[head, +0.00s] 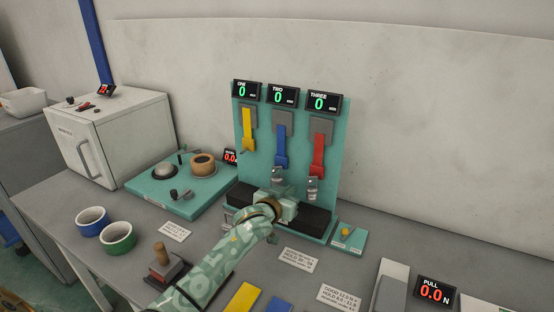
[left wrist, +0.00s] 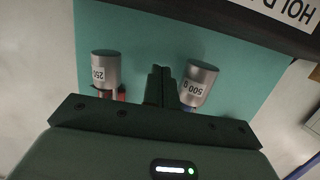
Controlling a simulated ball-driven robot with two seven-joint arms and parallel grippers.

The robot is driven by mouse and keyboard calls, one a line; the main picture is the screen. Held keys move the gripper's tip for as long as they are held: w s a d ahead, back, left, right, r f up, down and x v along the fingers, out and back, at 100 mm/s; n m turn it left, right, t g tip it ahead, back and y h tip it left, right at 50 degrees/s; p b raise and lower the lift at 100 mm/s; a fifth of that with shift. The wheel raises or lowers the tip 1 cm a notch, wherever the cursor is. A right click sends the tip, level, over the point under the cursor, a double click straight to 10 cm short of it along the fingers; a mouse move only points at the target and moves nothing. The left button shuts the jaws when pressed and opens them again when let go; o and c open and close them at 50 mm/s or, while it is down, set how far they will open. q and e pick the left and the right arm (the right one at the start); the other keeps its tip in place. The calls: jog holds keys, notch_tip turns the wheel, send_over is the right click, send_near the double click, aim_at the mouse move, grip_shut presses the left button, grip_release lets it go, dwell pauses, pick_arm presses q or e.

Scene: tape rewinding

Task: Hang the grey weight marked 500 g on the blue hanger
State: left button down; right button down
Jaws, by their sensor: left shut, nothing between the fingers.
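The grey weight marked 500 g (left wrist: 198,84) is at the right of the left wrist view, slightly tilted there, with a bit of blue at its end. In the head view a grey weight (head: 277,173) shows at the lower end of the blue hanger (head: 281,150) and appears to hang from it. My left gripper (left wrist: 162,75) is shut and empty, between the 500 g weight and a second weight marked 250 (left wrist: 105,68), apart from both. In the head view my left gripper (head: 287,197) is just below the blue hanger; its fingertips are hard to make out.
A second grey weight (head: 311,184) is at the red hanger (head: 318,155); the yellow hanger (head: 247,130) is bare. The teal stand (head: 337,190) backs them.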

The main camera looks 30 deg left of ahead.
pick_arm(q)
jog(key=shift+a+p, duration=0.35)
jog(key=shift+a, duration=0.7)
dwell(0.8)
jog(key=shift+a+p, duration=0.15)
jog(key=shift+p, duration=0.15)
dwell(0.4)
jog(key=shift+d+p, duration=0.3)
jog(key=shift+d, duration=0.1)
dwell(3.0)
jog(key=shift+s+d+r+p, duration=0.15)
jog(key=shift+s+d+p, duration=0.05)
jog(key=shift+s+p, duration=0.55)
jog(key=s+d+p, duration=0.1)
jog(key=s+p, duration=0.3)
jog(key=s, duration=0.2)
jog(key=shift+s+d+p, duration=0.25)
jog(key=shift+d+p, duration=0.05)
jog(key=shift+f, duration=0.2)
